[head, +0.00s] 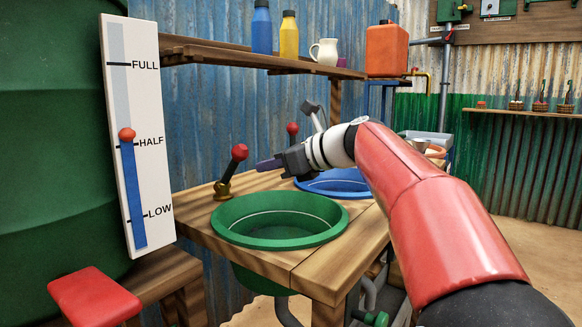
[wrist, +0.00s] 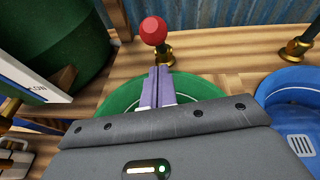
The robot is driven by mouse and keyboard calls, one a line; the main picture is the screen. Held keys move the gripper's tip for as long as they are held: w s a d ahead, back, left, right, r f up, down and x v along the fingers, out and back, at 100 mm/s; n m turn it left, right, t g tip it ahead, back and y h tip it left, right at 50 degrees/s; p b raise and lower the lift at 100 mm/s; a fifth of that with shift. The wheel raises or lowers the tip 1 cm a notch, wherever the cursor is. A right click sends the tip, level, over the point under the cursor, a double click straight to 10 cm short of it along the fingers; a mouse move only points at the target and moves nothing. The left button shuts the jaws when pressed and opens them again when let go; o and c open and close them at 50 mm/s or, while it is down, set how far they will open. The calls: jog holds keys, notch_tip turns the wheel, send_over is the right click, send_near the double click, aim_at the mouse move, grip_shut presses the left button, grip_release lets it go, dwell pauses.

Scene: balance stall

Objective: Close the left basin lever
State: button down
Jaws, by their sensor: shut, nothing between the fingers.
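The left basin lever (head: 231,171) stands on the wooden counter behind the green basin. It has a red ball knob, a dark stem leaning to the right and a brass base. It also shows in the wrist view (wrist: 154,32), just beyond my fingertips. My gripper (head: 262,165) is shut and empty, its purple fingers pointing left toward the lever, close to its right side. In the wrist view the fingers (wrist: 158,70) are together over the green basin's back rim. Whether they touch the lever I cannot tell. The green basin (head: 230,240) is the left one.
A blue basin (head: 338,190) lies to the right, with its own red-knobbed lever (head: 292,130) behind it. A gauge board (head: 140,130) marked FULL, HALF and LOW stands at the left, its red marker near HALF. A shelf (head: 260,62) with bottles and a jug hangs above.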

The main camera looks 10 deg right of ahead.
jog(key=shift+w+a+r, duration=0.35)
jog(key=shift+a, duration=0.15)
jog(key=shift+w+a+r, duration=0.3)
jog(key=shift+a, duration=0.15)
